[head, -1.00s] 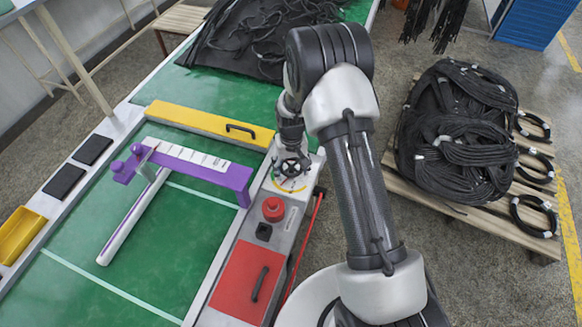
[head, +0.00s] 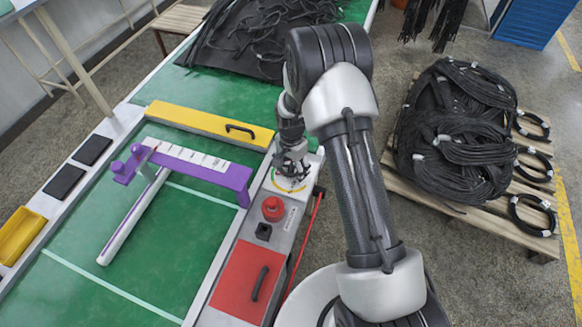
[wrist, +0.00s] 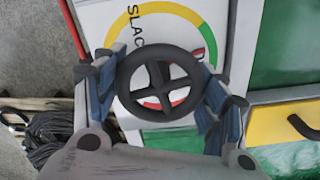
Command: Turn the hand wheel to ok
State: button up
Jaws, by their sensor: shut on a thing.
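The hand wheel (wrist: 160,84) is dark, with a round rim and crossed spokes, in the middle of the wrist view. My gripper (head: 292,170) is at the wheel, and in the head view it mostly hides it. In the wrist view its blue-padded fingers stand on opposite sides of the rim, shut on it. The dial (wrist: 205,28) under the wheel has a yellow and green arc. Letters reading "SLAC" show at its left, and a red part shows between the spokes. An "OK" mark and a pointer cannot be made out.
A red knob (head: 273,208) and a red lid with a handle (head: 245,283) are on the same panel, nearer me. A yellow bar with a handle (head: 205,125) and a purple fixture (head: 190,165) stand left. Coiled hoses (head: 455,130) lie on a pallet at right.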

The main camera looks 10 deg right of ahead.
aim_at(291, 165)
jog(key=shift+m, duration=1.3)
jog(key=o, duration=1.1)
jog(key=shift+r, duration=0.1)
notch_tip(291, 165, up, 12)
jog(key=shift+f, duration=0.1)
